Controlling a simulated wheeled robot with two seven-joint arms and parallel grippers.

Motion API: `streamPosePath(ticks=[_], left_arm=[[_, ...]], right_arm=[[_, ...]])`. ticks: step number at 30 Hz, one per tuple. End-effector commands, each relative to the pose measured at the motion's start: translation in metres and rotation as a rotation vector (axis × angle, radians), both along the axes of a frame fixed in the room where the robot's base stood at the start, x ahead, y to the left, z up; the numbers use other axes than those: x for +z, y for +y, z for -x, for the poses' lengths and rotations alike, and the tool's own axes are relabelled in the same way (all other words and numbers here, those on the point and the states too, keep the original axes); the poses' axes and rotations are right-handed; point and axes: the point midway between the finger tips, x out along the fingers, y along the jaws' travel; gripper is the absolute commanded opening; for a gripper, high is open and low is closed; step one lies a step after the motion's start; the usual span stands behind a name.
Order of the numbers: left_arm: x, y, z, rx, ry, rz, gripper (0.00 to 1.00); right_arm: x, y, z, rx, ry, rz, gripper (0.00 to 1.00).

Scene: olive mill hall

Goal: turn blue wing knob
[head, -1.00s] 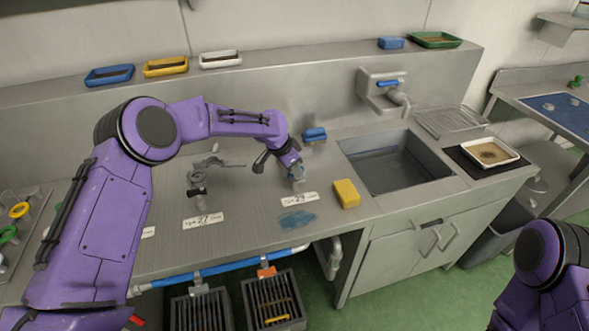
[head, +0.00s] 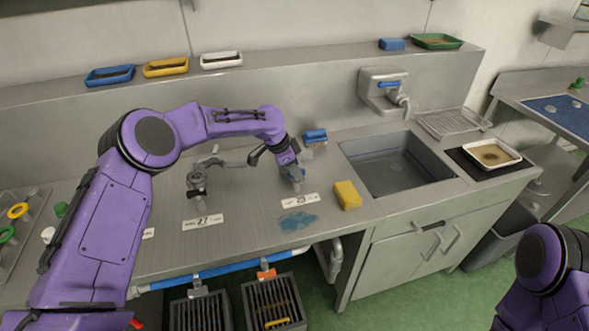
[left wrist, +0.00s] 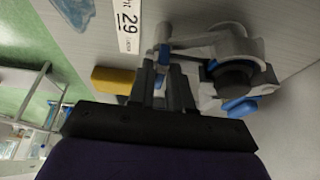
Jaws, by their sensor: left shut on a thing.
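My left gripper (head: 294,174) reaches down to the fitting behind label 29 on the steel counter. The fingers hide much of the knob. The grey fitting (left wrist: 222,42) beside it carries a black round part and a second blue part (left wrist: 240,106). That blue part also shows in the head view (head: 315,135), behind the gripper. My right gripper is out of view; only part of my right arm shows.
A yellow sponge (head: 347,194) and a blue wet patch (head: 297,221) lie near label 29 (head: 300,201). A similar grey fitting (head: 197,184) stands left, behind label 27 (head: 203,222). A sink (head: 395,168) is to the right. Small trays line the back ledge.

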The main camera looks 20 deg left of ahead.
Motion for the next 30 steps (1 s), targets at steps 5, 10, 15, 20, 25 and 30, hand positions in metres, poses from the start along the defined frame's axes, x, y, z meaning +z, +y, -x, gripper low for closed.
streamPosePath(ticks=[5,10,15,20,25,30], left_arm=[[0.001,0.001,-0.001,0.002,-0.003,-0.001,0.36],[0.001,0.001,-0.001,0.002,-0.001,-0.001,0.36],[0.007,0.003,0.001,0.002,-0.004,0.000,0.36],[0.038,0.015,0.007,0.004,-0.007,0.000,0.36],[0.074,0.027,0.016,0.003,-0.005,0.000,0.36],[0.095,0.035,0.021,0.003,-0.003,-0.001,0.36]], right_arm=[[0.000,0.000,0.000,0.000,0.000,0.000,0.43],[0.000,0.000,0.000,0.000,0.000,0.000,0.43],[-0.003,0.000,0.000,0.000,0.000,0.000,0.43],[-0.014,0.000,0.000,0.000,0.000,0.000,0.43],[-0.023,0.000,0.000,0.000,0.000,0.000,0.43],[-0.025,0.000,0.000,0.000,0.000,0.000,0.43]])
